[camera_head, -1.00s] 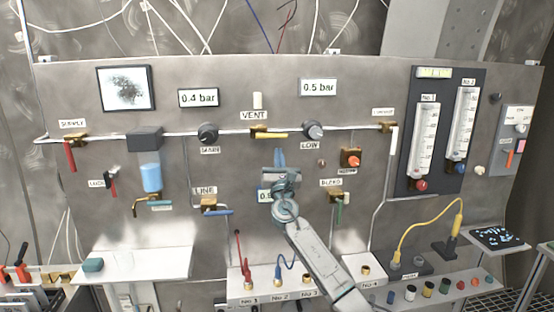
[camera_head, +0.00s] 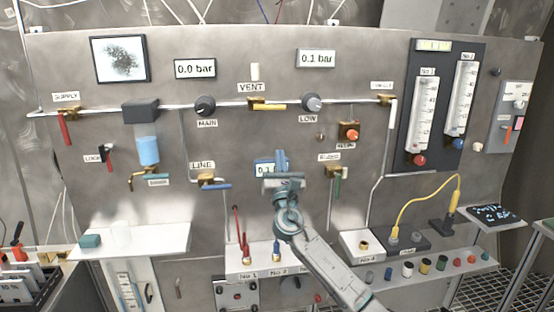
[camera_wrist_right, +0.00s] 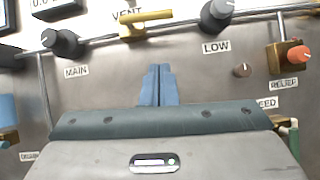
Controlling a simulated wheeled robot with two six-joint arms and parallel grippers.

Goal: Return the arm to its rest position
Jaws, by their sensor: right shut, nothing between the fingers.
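My right arm rises from the bottom of the head view, in front of the grey panel (camera_head: 105,130). Its gripper (camera_head: 281,157) points up at the panel's middle, below the yellow VENT lever (camera_head: 268,106). The blue fingers also show in the right wrist view (camera_wrist_right: 157,86), pressed together with nothing between them. They appear apart from the lever and the LOW knob (camera_wrist_right: 216,15). A small display behind the gripper is partly hidden. My left gripper is not in view.
The left gauge (camera_head: 195,69) reads 0.0 bar and the right one (camera_head: 316,58) 0.1 bar. A white shelf (camera_head: 165,240) juts out at lower left. A numbered socket box (camera_head: 240,262) sits beside my forearm. A yellow cable (camera_head: 425,196) loops at right.

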